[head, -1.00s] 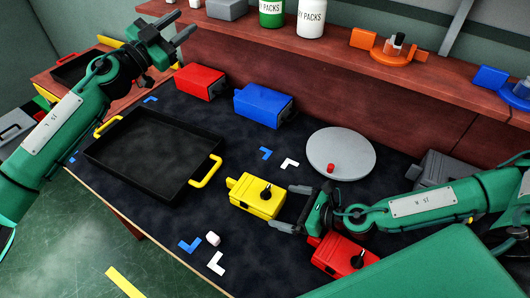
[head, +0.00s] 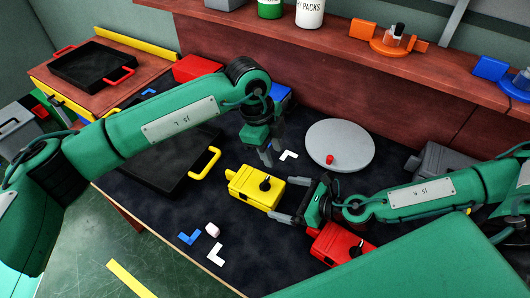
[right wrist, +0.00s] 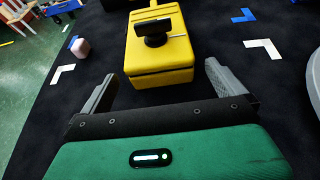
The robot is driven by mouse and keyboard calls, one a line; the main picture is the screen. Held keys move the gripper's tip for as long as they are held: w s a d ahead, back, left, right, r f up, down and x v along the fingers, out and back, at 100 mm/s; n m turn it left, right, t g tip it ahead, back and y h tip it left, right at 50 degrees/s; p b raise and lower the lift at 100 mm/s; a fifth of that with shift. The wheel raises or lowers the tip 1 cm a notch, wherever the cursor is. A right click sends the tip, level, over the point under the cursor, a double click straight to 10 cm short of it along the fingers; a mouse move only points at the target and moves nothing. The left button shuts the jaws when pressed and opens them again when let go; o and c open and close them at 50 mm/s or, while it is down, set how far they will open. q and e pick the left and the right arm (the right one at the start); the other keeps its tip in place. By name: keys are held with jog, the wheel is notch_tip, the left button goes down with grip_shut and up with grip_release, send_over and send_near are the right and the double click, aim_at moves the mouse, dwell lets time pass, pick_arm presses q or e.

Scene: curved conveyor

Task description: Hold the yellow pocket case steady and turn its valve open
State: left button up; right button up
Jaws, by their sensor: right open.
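The yellow pocket case (head: 252,195) lies on the dark work mat, with a black valve knob (head: 265,184) on its top. In the right wrist view the case (right wrist: 160,62) lies ahead of my right gripper, its knob (right wrist: 153,34) crosswise on top. My right gripper (head: 282,205) is open, its fingers pointing at the case's near end; in the wrist view the jaws (right wrist: 158,88) spread wider than the case, not touching it. My left gripper (head: 274,157) points down above and behind the case, apart from the knob. Its jaw gap is hard to make out.
A red case (head: 340,244) stands close to my right gripper. A grey round plate (head: 352,138) with a small red piece lies behind. A black tray (head: 140,172) with yellow handles lies left, partly under my left arm. A small pinkish-white block (head: 212,229) lies in front.

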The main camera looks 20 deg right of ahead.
aim_at(265, 193)
jog(key=shift+w+a, duration=0.1)
jog(key=shift+a, duration=0.05)
pick_arm(q)
jog(key=shift+a+f+n+t+y, duration=0.15)
jog(key=shift+a+f+t+y, duration=0.1)
jog(key=shift+a+t+y, duration=0.25)
jog(key=shift+a+f+n+t+y, duration=0.2)
jog(key=shift+a+y, duration=0.15)
jog(key=shift+y, duration=0.35)
pick_arm(e)
jog(key=shift+x, duration=3.6)
jog(key=c, duration=1.2)
